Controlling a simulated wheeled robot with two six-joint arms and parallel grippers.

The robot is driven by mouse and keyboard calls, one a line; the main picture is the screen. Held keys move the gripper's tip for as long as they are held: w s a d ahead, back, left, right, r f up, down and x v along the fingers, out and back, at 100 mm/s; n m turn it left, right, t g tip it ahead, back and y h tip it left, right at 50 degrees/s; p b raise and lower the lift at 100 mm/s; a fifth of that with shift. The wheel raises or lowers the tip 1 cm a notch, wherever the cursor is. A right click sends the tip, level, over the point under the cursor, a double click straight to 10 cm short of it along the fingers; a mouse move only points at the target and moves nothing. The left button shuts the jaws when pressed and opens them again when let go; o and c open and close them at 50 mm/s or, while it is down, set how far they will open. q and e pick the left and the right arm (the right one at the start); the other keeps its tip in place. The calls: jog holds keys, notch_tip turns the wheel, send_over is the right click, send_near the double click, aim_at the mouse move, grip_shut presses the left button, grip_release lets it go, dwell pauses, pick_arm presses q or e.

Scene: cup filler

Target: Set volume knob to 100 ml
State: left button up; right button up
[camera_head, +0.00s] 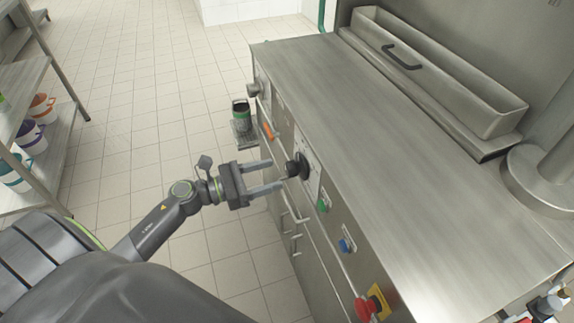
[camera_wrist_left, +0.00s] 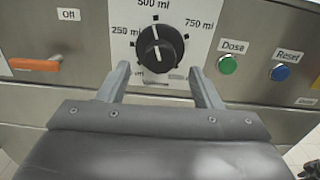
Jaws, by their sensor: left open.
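The black volume knob (camera_head: 299,165) sits on the front panel of the steel machine. In the left wrist view the knob (camera_wrist_left: 160,46) is surrounded by a white dial plate (camera_wrist_left: 190,17) with marks reading 250 ml, 500 ml and 750 ml. A lower label is partly hidden. The white line on the knob points up, close to the 500 ml mark. My left gripper (camera_head: 272,176) is open in front of the knob. In the left wrist view its fingers (camera_wrist_left: 160,85) stand to the left and right, below the knob's middle. My right gripper is not in view.
An orange lever (camera_wrist_left: 35,64) marked Off is left of the dial. A green Dose button (camera_wrist_left: 227,64) and blue Reset button (camera_wrist_left: 280,73) are to its right. A red emergency button (camera_head: 364,308) is nearer. A green cup (camera_head: 241,116) stands on a small platform.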

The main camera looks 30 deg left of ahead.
aim_at(286, 170)
pick_arm(q)
jog(key=p+x, duration=0.1)
jog(key=x, duration=0.3)
jog(key=shift+w+r, duration=0.1)
jog(key=shift+r, duration=0.05)
jog(key=shift+w+d, duration=0.45)
jog(key=shift+d, duration=0.05)
jog(key=shift+c, duration=0.5)
jog(key=c, duration=0.9)
